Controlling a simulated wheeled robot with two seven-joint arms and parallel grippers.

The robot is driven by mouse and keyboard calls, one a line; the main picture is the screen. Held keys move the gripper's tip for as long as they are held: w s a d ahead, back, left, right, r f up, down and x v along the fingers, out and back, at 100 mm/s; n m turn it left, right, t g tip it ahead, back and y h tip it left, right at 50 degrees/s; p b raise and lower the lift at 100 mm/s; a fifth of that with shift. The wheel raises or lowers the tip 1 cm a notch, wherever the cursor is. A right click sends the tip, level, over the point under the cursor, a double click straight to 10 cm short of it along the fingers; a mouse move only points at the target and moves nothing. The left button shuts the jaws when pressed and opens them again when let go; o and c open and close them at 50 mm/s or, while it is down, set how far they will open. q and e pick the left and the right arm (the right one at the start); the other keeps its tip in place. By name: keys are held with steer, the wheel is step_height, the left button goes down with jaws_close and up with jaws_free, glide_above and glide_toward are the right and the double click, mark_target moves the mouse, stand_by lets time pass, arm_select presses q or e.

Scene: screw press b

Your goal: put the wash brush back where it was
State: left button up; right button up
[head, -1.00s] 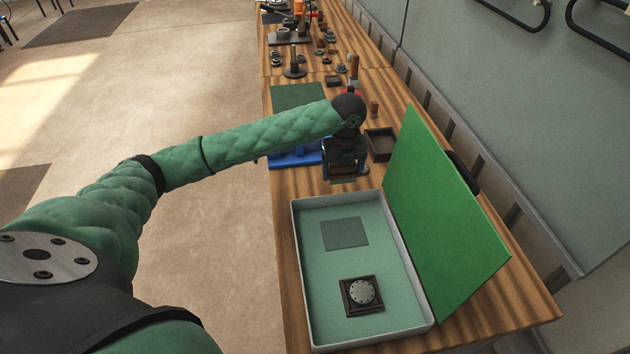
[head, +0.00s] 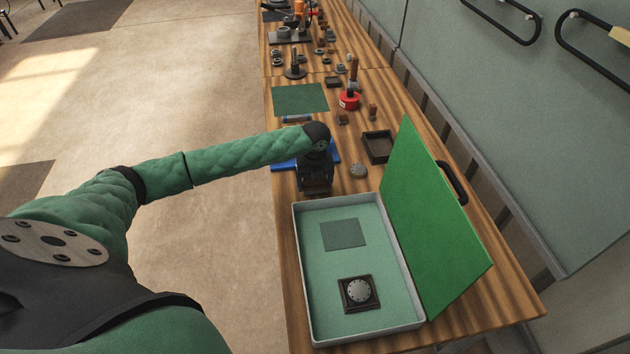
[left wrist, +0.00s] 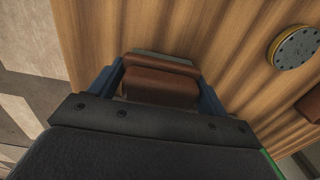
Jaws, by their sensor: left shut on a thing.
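My left gripper (head: 316,188) is over the wooden bench just beyond the far edge of the open case, at its left part. It is shut on a brown block-like thing, which I take to be the wash brush (left wrist: 160,88). In the left wrist view the brush lies between the two fingers of the gripper (left wrist: 160,78), with bare wood around it. I cannot tell whether it touches the bench. In the head view the gripper hides most of the brush. My right gripper is not in view.
The open case (head: 297,262) with its raised green lid (head: 425,215) holds a square-based disc part (head: 358,292). A round disc (head: 358,171) and a dark tray (head: 379,147) stand right of the gripper. A blue fixture (head: 287,163), a red pot (head: 349,100) and a green mat (head: 300,99) lie beyond.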

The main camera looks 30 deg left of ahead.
arm_select(q)
steer(key=shift+f, duration=0.35)
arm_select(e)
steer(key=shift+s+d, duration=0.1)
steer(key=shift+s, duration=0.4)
arm_select(q)
steer(key=shift+f, duration=0.15)
steer(key=o, duration=1)
steer(key=shift+o, duration=0.2)
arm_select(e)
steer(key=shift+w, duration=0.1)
arm_select(q)
steer(key=shift+r, duration=0.4)
step_height(320, 180, up, 10)
steer(key=b, duration=0.5)
steer(key=shift+r, duration=0.75)
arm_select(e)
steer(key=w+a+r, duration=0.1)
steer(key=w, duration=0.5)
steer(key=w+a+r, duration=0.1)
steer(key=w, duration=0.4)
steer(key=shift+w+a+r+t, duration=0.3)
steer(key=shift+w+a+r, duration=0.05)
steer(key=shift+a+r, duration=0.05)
